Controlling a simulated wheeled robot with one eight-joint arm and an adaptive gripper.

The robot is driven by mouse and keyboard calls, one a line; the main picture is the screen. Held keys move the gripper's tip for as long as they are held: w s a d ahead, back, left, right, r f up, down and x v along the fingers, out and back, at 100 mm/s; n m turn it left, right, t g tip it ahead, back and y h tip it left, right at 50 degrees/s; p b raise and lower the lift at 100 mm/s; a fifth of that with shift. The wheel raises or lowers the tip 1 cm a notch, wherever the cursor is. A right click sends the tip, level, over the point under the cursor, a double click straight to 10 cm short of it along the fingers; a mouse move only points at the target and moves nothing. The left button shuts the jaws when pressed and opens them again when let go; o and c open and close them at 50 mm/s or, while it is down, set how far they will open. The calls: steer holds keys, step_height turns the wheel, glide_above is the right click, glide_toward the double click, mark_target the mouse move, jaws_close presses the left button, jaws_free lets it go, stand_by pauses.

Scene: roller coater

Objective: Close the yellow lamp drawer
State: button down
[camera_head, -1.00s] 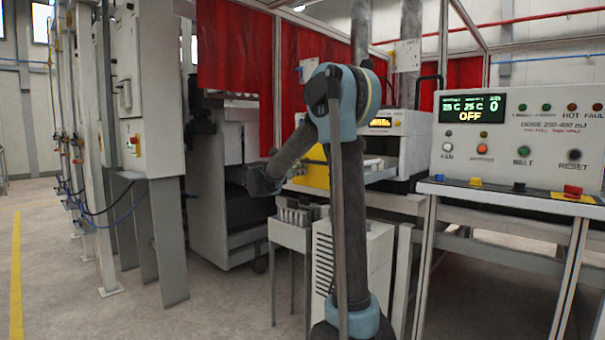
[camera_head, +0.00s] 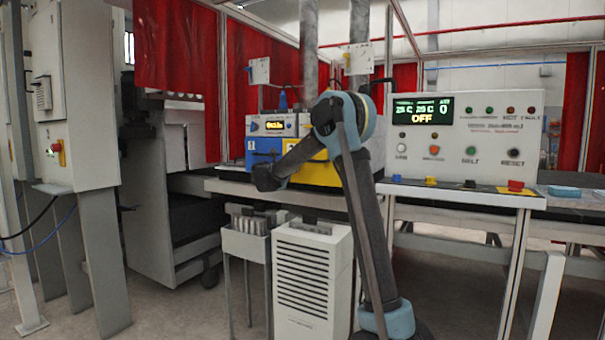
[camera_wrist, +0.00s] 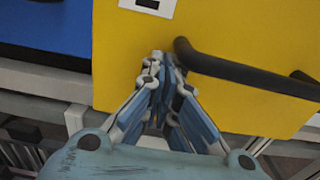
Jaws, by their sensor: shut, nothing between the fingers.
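The yellow lamp drawer (camera_head: 318,174) is partly hidden behind my arm in the head view. In the wrist view its yellow front (camera_wrist: 235,40) fills the upper right, with a black bar handle (camera_wrist: 245,72) across it. The yellow front appears to stand out ahead of the blue drawer beside it. My gripper (camera_wrist: 160,62) is shut and empty. Its fingertips are in front of the yellow face, just left of the handle's left end; I cannot tell whether they touch it. The gripper is not clearly visible in the head view.
A blue drawer (camera_head: 262,149) is left of the yellow one. A control panel (camera_head: 465,130) stands to the right on a table. A white vented cabinet (camera_head: 313,280) and a small rack (camera_head: 247,240) stand below. A grey electrical cabinet (camera_head: 75,110) is at the left.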

steer(key=x, duration=1.4)
steer(key=shift+d, duration=0.2)
steer(key=shift+w+d, duration=0.2)
steer(key=shift+w, duration=0.35)
steer(key=shift+r, duration=0.15)
